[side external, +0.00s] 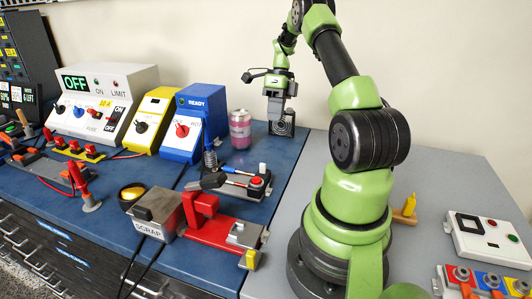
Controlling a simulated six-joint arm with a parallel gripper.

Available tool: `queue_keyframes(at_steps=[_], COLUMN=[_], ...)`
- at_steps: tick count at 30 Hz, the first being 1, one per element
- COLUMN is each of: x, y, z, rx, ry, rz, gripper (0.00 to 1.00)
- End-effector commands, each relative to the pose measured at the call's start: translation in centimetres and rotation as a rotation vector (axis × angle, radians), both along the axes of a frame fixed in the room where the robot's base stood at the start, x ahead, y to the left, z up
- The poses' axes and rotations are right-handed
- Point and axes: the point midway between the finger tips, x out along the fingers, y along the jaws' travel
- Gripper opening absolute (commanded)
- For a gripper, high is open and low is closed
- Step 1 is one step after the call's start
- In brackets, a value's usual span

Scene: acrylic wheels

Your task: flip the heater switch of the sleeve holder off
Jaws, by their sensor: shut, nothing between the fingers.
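My gripper (277,106) points down at the back of the blue bench, right of the pink can. It is small in this view, and its fingers look closed with nothing visible between them. A dark grey block with a round ring on its front (283,124) sits directly below and behind the fingertips; it may be the sleeve holder, but I cannot be sure. I cannot make out a heater switch or its position. Whether the fingertips touch the block cannot be told.
A pink can (240,129) stands left of my gripper, beside the blue READY box (194,122). A yellow box (155,120) and white OFF supply (103,104) stand farther left. A red fixture (208,222) and small red-button unit (257,184) are in front.

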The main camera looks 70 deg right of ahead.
Motion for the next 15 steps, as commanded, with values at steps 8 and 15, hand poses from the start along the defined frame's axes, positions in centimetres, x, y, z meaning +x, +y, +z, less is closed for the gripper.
queue_keyframes(at_steps=[8, 15], x=[0.0, 0.0], y=[2.3, 4.7], z=[-5.3, -8.0], rx=[0.005, 0.001], ry=[0.003, -0.001], rz=[0.004, 0.006], gripper=[0.0, 0.0])
